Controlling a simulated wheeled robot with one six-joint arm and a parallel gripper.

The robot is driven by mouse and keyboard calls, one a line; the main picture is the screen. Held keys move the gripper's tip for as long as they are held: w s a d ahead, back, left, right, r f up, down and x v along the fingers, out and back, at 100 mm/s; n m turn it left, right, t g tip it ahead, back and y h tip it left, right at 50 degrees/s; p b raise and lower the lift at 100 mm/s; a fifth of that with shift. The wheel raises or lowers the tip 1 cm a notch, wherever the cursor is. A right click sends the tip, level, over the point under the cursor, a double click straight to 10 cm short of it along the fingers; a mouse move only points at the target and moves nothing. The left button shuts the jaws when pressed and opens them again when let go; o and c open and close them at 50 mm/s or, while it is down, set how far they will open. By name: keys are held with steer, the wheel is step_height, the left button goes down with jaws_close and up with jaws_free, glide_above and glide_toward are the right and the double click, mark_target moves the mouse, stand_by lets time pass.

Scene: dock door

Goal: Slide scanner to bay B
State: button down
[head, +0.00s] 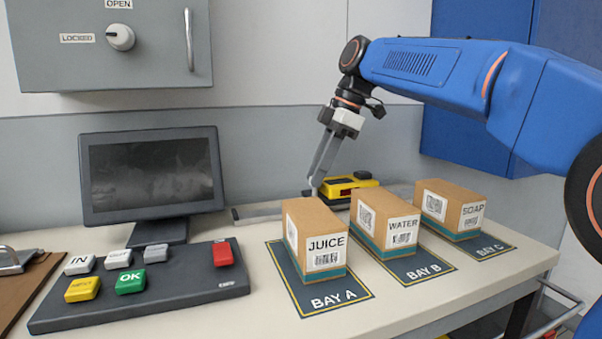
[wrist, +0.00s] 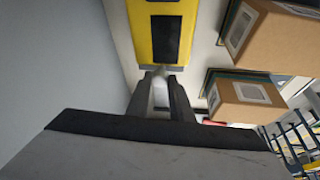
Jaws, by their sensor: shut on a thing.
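The yellow and black scanner (head: 350,186) sits at the back of the counter, behind the JUICE and WATER boxes, on or beside a low grey rail (head: 258,212). In the wrist view, the scanner (wrist: 142,40) lies just ahead of the fingers. My gripper (head: 314,186) is at the scanner's left end; in the wrist view, its fingers (wrist: 162,82) are shut on a small pale part at that end. The BAY B mat (head: 427,269) is the middle mat, with the WATER box (head: 371,241) on it. The boxes hide part of the rail.
The JUICE box (head: 301,250) stands on the BAY A mat (head: 340,300), and the SOAP box (head: 433,222) on the BAY C mat (head: 490,248). A monitor (head: 150,172) and a button panel (head: 190,280) stand left. A grey wall cabinet (head: 60,60) hangs above.

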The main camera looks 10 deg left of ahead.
mark_target(340, 182)
steer(key=shift+w+d, duration=0.2)
steer(key=shift+d, duration=0.05)
steer(key=c, duration=1.6)
jaws_free()
steer(key=v, duration=1.2)
